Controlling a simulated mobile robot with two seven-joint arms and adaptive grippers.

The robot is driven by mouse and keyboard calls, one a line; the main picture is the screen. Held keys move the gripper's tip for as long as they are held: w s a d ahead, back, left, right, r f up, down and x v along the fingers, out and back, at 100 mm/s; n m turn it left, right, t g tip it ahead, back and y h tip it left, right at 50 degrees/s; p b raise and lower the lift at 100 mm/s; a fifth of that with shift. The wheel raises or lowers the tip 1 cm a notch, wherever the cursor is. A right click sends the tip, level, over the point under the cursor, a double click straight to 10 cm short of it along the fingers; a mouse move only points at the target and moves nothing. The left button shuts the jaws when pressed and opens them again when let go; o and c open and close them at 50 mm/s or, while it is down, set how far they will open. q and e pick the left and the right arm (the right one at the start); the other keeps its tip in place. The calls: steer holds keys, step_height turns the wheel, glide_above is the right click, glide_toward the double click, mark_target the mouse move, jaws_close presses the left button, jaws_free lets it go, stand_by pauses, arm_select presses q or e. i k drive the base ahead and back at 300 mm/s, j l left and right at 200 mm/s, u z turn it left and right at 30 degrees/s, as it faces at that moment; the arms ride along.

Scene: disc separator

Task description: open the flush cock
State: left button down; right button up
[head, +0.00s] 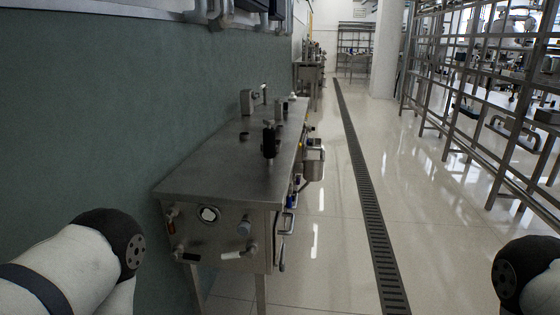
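The steel separator bench (215,178) stands ahead, along the green wall. Its near end panel carries a round white-faced gauge (208,213), a grey-blue knob (244,226), a lever with a pale handle (238,253), a lever with a dark stem (187,256) and a small red-marked fitting (172,214). I cannot tell which of these, or of the fittings on the right side, is the flush cock. Parts of my two arms show at the lower left and lower right corners. Neither gripper is in view, and no part of my arms touches the bench.
A steel canister (314,160) sticks out from the bench's right side. A dark fitting (269,140) stands on the top. A floor drain grating (362,165) runs along the clear tiled aisle. A metal pipe rack (470,100) stands at the right.

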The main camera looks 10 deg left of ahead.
mark_target(169, 215)
steer(key=u, duration=1)
steer(key=i+l+u, duration=0.1)
steer(key=u, duration=0.3)
steer(key=i+l+u, duration=0.1)
steer(key=u, duration=0.3)
steer(key=i+l+u, duration=0.2)
steer(key=u, duration=0.2)
